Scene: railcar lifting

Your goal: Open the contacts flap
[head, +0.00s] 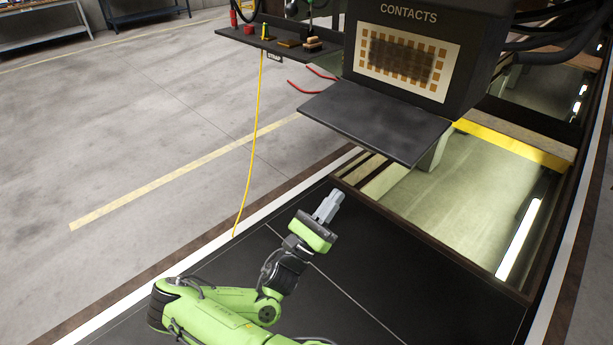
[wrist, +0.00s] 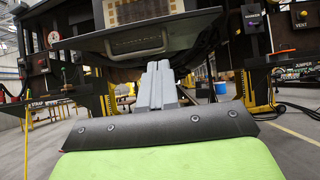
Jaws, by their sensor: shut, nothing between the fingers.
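The contacts box (head: 410,55) hangs from the railcar at the upper right of the head view, with the word CONTACTS above a panel of copper-coloured pads (head: 405,62). A dark smudge covers the middle of the pads. The dark contacts flap (head: 376,118) is swung down and lies about level below the panel, so the box is open. In the wrist view the flap (wrist: 140,30) shows ahead, with a handle on what looks like its underside. My gripper (head: 334,197) is shut and empty, below the flap and apart from it.
A shelf (head: 283,42) with small tools, labelled STRAP, is left of the box. A yellow cord (head: 252,150) hangs from it to the floor. An open pit (head: 470,190) with a yellow edge lies to the right. Dark plates around my arm are clear.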

